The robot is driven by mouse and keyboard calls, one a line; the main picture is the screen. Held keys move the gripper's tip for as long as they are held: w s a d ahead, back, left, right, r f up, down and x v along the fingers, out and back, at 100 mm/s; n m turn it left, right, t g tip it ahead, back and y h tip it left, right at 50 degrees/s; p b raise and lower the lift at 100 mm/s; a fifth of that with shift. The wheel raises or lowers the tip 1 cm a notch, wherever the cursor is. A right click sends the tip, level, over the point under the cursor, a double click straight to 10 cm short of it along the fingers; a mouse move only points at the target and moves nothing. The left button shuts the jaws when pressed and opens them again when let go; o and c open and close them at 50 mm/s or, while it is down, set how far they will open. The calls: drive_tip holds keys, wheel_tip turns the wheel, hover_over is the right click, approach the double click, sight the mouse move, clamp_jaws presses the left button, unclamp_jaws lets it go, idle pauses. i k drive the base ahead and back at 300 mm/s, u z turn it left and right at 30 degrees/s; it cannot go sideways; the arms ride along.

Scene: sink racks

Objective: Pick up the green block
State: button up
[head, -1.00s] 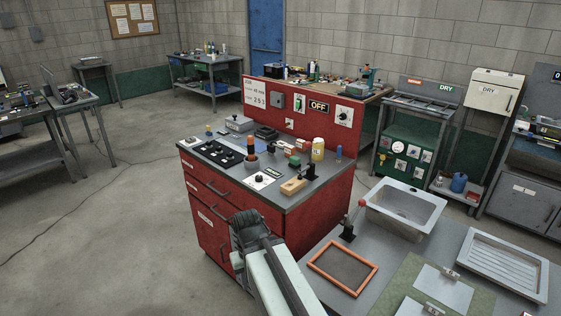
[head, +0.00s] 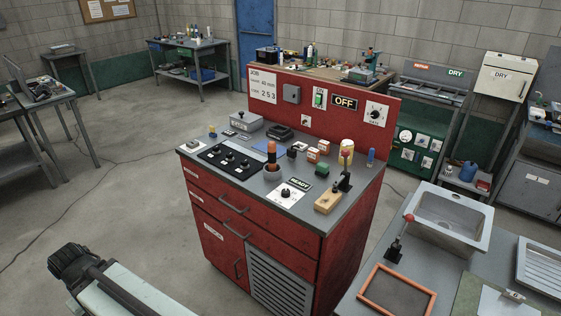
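A small green block (head: 322,170) sits on the grey top of the red cabinet (head: 210,180), right of centre. It stands in front of two red-and-white blocks (head: 313,155) and behind the READY plate (head: 300,184).
A wooden-based lever (head: 328,201) and a yellow can (head: 347,152) stand near the green block. A black switch panel (head: 229,160) lies to its left. A grey sink counter (head: 440,270) stands at the right. Floor at the left is clear.

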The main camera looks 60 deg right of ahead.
sight(321, 169)
drive_tip(key=z, duration=0.3)
drive_tip(key=i, duration=1.45)
drive_tip(key=z, duration=1.15)
drive_tip(key=k, duration=0.85)
drive_tip(key=z, duration=0.2)
drive_tip(key=i, duration=0.95)
drive_tip(key=u, duration=0.1)
